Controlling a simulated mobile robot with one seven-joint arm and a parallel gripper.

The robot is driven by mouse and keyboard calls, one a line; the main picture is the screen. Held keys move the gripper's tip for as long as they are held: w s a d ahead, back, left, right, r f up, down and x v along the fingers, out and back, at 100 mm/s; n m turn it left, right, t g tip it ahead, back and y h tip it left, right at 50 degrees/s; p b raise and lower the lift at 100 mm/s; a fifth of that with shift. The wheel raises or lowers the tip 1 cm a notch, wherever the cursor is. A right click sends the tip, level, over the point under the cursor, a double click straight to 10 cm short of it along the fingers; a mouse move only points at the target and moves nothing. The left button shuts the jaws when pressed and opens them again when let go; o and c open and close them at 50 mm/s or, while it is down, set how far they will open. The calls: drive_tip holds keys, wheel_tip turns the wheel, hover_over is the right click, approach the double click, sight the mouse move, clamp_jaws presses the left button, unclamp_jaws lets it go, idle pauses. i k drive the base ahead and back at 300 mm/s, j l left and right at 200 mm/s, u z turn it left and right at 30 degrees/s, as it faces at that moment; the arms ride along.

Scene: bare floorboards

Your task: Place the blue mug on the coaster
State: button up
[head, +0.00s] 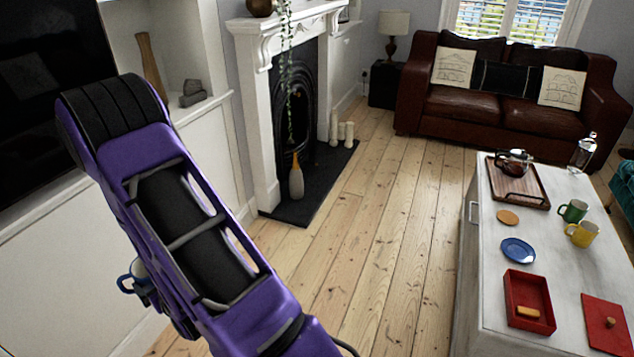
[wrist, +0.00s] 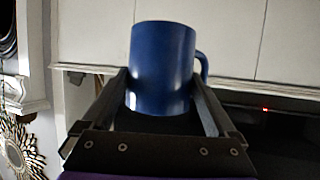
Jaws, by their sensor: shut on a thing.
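The blue mug (wrist: 162,68) is between the two fingers of my gripper (wrist: 163,100) in the wrist view, and the fingers are shut on it. Its handle points right in that view. In the head view the mug (head: 137,271) shows only in part at the left, behind my purple arm, near the white cabinet. My gripper is mostly hidden there. A round tan coaster (head: 508,217) lies bare on the white table (head: 492,277) at the right, far from my gripper.
On the table are a wooden tray (head: 517,197) with a glass teapot (head: 514,163), a blue plate (head: 518,251), a green mug (head: 573,211), a yellow mug (head: 582,233), a red box (head: 529,300) and its red lid (head: 607,323). Open floorboards (head: 390,230) lie between fireplace and table.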

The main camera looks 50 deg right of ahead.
sight(509, 214)
drive_tip(key=i+z, duration=0.25)
drive_tip(key=z, duration=0.25)
drive_tip(key=i+z, duration=0.25)
drive_tip(key=z, duration=0.2)
drive_tip(key=i+l+z, duration=0.1)
drive_tip(key=i+z, duration=0.15)
drive_tip(key=z, duration=0.2)
drive_tip(key=i+z, duration=0.3)
drive_tip(key=z, duration=0.15)
drive_tip(key=i+l+z, duration=0.1)
drive_tip(key=i+z, duration=0.5)
drive_tip(key=i, duration=0.2)
drive_tip(key=i+z, duration=0.4)
drive_tip(key=i+j+z, duration=0.25)
drive_tip(key=z, duration=0.15)
drive_tip(key=i+j+z, duration=0.1)
drive_tip(key=z, duration=0.3)
drive_tip(key=i+j+z, duration=0.5)
drive_tip(key=z, duration=0.25)
drive_tip(key=i+j+z, duration=0.15)
drive_tip(key=z, duration=0.2)
drive_tip(key=j, duration=0.1)
